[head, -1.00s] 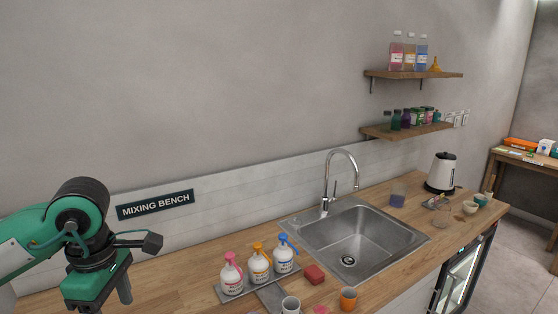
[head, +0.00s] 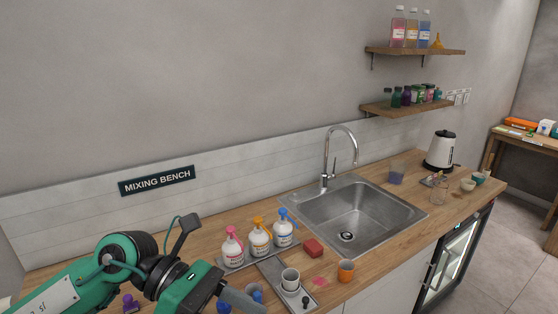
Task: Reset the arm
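My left arm comes in from the lower left, green and black. Its gripper (head: 240,299) is low over the counter at the bottom edge, left of a white cup (head: 290,280). One grey finger shows clearly; the rest is cut off or hidden, so I cannot tell whether it is open or shut. Small blue things (head: 256,293) show beside the finger, partly hidden. My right gripper is not in view.
Three pump bottles, pink (head: 232,248), orange (head: 259,240) and blue (head: 283,231), stand behind the gripper. A red sponge (head: 313,247) and an orange cup (head: 346,270) are right of them. The sink (head: 390,222) lies beyond. A purple item (head: 130,303) is by my arm.

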